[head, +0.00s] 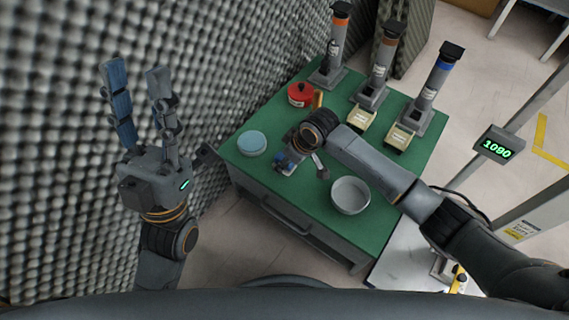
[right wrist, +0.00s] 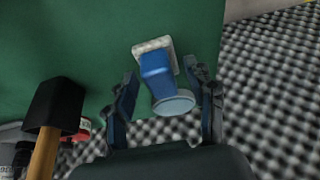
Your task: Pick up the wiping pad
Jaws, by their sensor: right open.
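The wiping pad, a blue handle on a whitish square base, shows in the right wrist view (right wrist: 157,66) on the green table (head: 410,178). My right gripper (right wrist: 165,100) is open, with one finger on each side of the handle; I cannot tell whether they touch it. A pale blue disc (right wrist: 173,104) overlaps the handle's near end. In the head view my right arm partly covers this spot, leaving a bit of blue near the table's front edge. My left gripper (head: 134,88) is open, raised and empty beside the foam wall.
A pale blue round tub (head: 252,143), a red pot (head: 300,95) and a grey bowl (head: 350,195) stand around my right gripper. Several tall dispensers (head: 428,92) line the back. A black-headed, wooden-handled tool (right wrist: 54,108) shows at lower left in the right wrist view.

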